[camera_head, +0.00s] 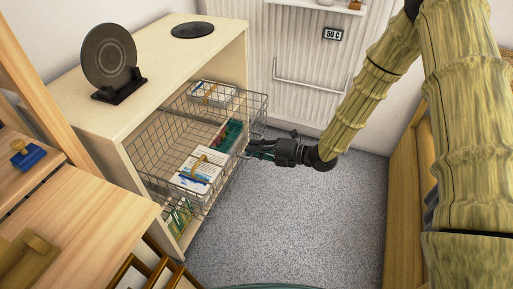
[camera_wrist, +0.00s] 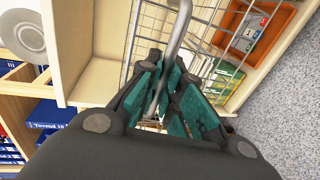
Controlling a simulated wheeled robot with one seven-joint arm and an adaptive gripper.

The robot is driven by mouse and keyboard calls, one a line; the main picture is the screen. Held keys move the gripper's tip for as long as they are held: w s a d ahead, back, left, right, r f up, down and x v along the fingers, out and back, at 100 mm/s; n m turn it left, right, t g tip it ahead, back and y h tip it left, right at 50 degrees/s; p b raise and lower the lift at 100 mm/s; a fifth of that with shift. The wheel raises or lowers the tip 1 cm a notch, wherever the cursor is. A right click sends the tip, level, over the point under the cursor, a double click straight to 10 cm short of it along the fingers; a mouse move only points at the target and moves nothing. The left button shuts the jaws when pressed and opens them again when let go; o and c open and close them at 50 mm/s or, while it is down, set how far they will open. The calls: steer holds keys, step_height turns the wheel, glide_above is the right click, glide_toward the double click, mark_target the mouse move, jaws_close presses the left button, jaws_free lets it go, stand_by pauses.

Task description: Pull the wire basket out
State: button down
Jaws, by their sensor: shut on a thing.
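The wire basket (camera_head: 165,142) is a grey mesh drawer that juts out of the pale wooden cabinet (camera_head: 85,100) in the head view. It holds bundled papers and cards and a green item (camera_head: 230,136). My gripper (camera_head: 254,148) is at the basket's front, shut on its handle. In the wrist view, the gripper's green-padded fingers (camera_wrist: 165,88) close around the grey metal handle bar (camera_wrist: 182,25), with the basket's wire mesh (camera_wrist: 218,35) just behind. The gripper's body hides part of the basket front there.
A dark disc on a stand (camera_head: 109,58) and a flat dark disc (camera_head: 192,30) sit on the cabinet top. A white radiator (camera_head: 300,60) is on the back wall. Grey carpet (camera_head: 290,220) in front is clear. Wooden furniture stands at left and right.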

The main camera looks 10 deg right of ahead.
steer(key=c, duration=1.6)
jaws_free()
steer(key=shift+o, duration=0.2)
steer(key=shift+d, duration=0.1)
steer(key=v, duration=1.1)
steer(key=shift+s+d, duration=0.2)
steer(key=shift+d, duration=0.15)
